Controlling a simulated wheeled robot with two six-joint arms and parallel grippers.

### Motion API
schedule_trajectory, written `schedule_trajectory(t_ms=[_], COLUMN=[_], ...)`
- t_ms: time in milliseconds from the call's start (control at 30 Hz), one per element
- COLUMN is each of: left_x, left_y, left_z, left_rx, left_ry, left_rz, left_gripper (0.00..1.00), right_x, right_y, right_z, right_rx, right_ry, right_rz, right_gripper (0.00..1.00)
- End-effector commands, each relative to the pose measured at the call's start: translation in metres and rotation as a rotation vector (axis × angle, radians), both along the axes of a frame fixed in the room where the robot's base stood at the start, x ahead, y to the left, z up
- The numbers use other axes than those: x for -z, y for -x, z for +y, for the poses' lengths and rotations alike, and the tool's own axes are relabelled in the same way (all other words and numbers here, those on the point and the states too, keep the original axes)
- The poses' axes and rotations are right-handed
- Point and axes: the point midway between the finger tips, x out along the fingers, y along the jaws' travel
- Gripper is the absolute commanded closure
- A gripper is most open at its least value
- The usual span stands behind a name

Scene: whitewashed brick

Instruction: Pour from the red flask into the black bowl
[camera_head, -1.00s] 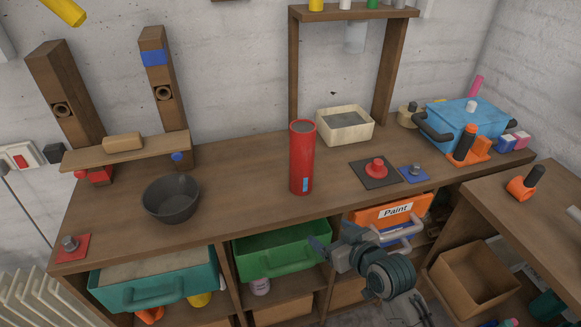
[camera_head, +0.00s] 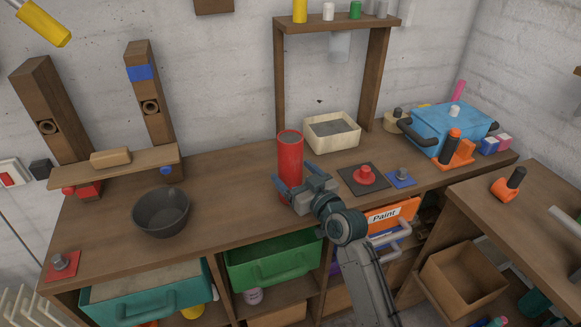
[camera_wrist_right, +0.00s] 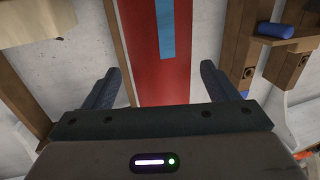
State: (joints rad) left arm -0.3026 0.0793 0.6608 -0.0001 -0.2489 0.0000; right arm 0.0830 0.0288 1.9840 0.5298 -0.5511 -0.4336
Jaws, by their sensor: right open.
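The red flask (camera_head: 290,154) stands upright on the wooden workbench. The black bowl (camera_head: 161,213) sits on the bench to the left of the flask, near the front edge. My right gripper (camera_head: 296,181) is open at the front of the flask, with its fingers toward the flask's lower part, which it partly hides. In the right wrist view the red flask (camera_wrist_right: 155,45) with a blue stripe lies between the two open fingers (camera_wrist_right: 160,88), with gaps on both sides. My left gripper is not in view.
A cream box (camera_head: 332,146) and a red knob on a dark plate (camera_head: 364,176) are right of the flask. A wooden shelf frame (camera_head: 376,85) stands behind. A plank on posts (camera_head: 125,172) rises behind the bowl. The bench between bowl and flask is clear.

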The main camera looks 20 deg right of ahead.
Motion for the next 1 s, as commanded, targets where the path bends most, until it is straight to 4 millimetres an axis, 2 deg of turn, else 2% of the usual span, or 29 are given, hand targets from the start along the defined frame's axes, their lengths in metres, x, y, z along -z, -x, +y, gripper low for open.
schedule_trajectory(t_ms=[67, 200, 533, 833, 867, 1000], left_x=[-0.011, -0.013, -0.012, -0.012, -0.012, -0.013], left_y=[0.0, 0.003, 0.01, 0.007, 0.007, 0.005], left_z=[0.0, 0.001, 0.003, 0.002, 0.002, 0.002], left_rx=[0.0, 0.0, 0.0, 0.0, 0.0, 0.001], left_ry=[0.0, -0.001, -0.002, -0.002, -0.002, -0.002], left_rz=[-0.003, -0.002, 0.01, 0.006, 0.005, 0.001], left_gripper=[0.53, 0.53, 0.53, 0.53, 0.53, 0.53], right_x=[-0.007, -0.005, -0.003, -0.003, -0.003, -0.004], right_y=[-0.013, -0.03, -0.036, -0.036, -0.036, -0.036], right_z=[0.005, 0.01, 0.012, 0.011, 0.011, 0.011], right_rx=[0.0, 0.0, 0.0, 0.0, 0.0, 0.001], right_ry=[-0.003, -0.003, -0.001, -0.001, -0.001, -0.001], right_rz=[0.001, 0.001, 0.001, 0.001, 0.001, -0.002], right_gripper=[0.2, 0.2, 0.22, 0.8, 0.84, 0.84])
